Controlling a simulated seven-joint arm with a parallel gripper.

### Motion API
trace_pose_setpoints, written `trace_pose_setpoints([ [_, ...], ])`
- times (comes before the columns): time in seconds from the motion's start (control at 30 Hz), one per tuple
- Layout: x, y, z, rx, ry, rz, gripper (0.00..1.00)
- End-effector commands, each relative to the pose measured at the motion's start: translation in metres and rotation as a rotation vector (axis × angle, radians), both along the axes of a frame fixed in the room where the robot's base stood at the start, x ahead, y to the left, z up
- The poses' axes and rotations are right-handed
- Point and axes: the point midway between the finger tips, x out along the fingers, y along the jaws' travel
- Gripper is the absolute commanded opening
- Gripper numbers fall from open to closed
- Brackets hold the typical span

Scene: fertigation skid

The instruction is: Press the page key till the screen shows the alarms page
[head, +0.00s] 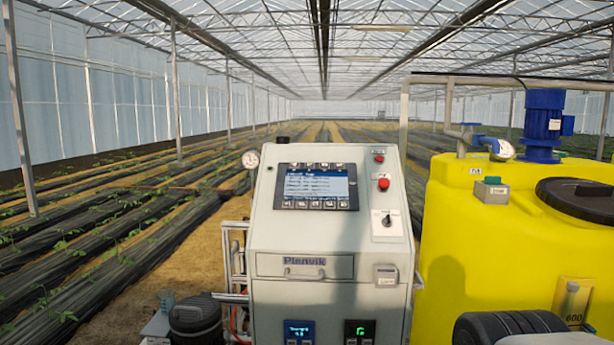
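The control panel's screen (316,184) is lit, with a blue title bar and several lines of small text on a pale ground. The text is too small to read, so I cannot tell which page it shows. A row of small keys (315,204) runs below the screen and another row (312,166) runs above it. Their labels are too small to read, so I cannot pick out the page key. The keys and screen sit in a dark frame on the sloped face of a grey cabinet (265,230). My gripper is not in view, and nothing covers the panel.
Right of the screen are a red button (383,184), a smaller red one (379,158) and a rotary switch (387,220). A drawer handle (304,272) and two small displays (299,331) (360,331) are lower. A yellow tank (470,240) stands close on the right.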

Motion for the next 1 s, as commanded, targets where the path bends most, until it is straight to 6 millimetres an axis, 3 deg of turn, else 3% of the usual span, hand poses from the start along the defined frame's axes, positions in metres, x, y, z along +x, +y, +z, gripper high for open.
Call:
trace_pose_setpoints([
  [0.03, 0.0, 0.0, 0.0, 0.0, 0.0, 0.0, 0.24],
  [0.2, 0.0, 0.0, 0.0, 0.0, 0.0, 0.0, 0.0],
  [1.0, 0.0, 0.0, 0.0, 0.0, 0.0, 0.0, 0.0],
])
